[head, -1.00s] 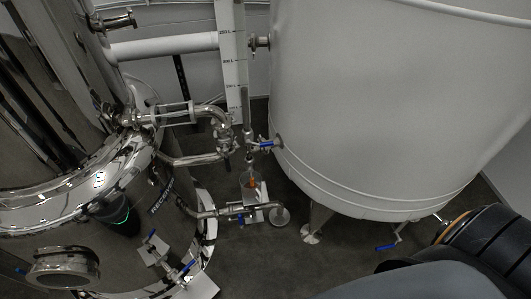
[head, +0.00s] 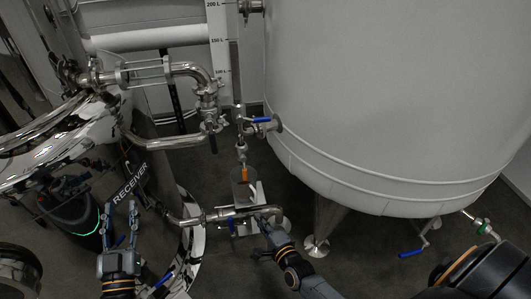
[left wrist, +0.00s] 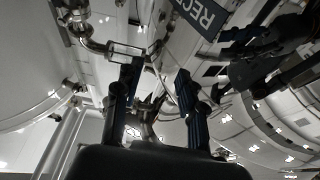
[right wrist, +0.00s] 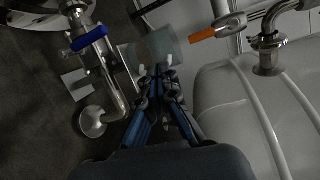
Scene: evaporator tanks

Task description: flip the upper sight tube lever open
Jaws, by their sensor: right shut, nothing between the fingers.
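In the head view a blue lever (head: 262,120) sits on a valve at the white tank's side, by the foot of the sight tube scale (head: 220,45). An orange lever (head: 245,173) hangs below it and also shows in the right wrist view (right wrist: 202,35). I cannot tell for certain which is the upper sight tube lever. My right gripper (head: 262,220) is shut and empty, low by the lower pipe, touching neither of these levers; its fingertips also show in the right wrist view (right wrist: 158,72). My left gripper (head: 120,208) is open and empty before the receiver.
The white tank (head: 380,100) fills the right. The shiny receiver (head: 70,150) stands at left. A clear beaker (right wrist: 155,50) is just beyond my right fingertips. A blue lever (right wrist: 90,37) on the lower pipe is to their left.

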